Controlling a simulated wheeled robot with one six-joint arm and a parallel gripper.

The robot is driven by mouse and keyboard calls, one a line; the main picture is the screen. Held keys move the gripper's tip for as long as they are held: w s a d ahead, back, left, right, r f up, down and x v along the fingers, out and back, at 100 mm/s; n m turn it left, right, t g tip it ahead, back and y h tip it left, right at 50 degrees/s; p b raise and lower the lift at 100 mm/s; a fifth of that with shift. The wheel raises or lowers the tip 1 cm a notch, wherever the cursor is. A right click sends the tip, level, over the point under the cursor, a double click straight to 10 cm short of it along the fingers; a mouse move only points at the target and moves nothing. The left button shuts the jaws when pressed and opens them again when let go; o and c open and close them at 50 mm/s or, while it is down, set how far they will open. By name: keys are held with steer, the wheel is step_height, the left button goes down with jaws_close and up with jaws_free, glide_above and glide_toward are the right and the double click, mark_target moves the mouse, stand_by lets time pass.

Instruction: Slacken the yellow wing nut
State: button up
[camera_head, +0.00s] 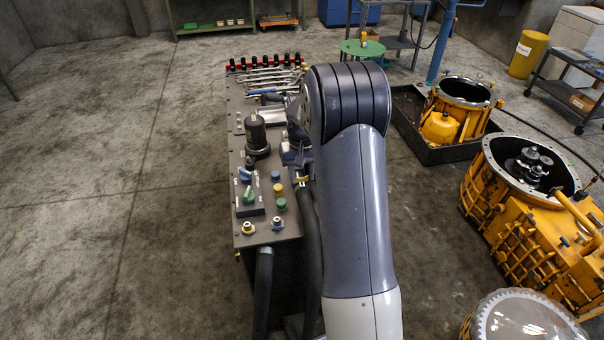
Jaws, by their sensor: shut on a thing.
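My arm reaches forward across the right side of the bench panel and hides much of it. My gripper (301,175) points down at the panel's right edge, partly hidden behind my arm. A small piece of yellow, which looks like the yellow wing nut (302,180), shows at its fingertips. The gripper appears shut on it; the nut's wings and the stud below it are too small and covered to make out.
Wrenches (268,80) lie at the back. Yellow housings (530,225) stand right; the left floor is clear.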

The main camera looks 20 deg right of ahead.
steer(key=o, duration=1)
step_height(320, 180, up, 11)
steer(key=b, duration=0.1)
steer(key=shift+f, duration=0.15)
step_height(320, 180, down, 11)
steer(key=shift+r+p, duration=0.1)
steer(key=shift+p, duration=0.5)
steer(key=shift+r+m, duration=0.1)
steer(key=shift+m, duration=0.9)
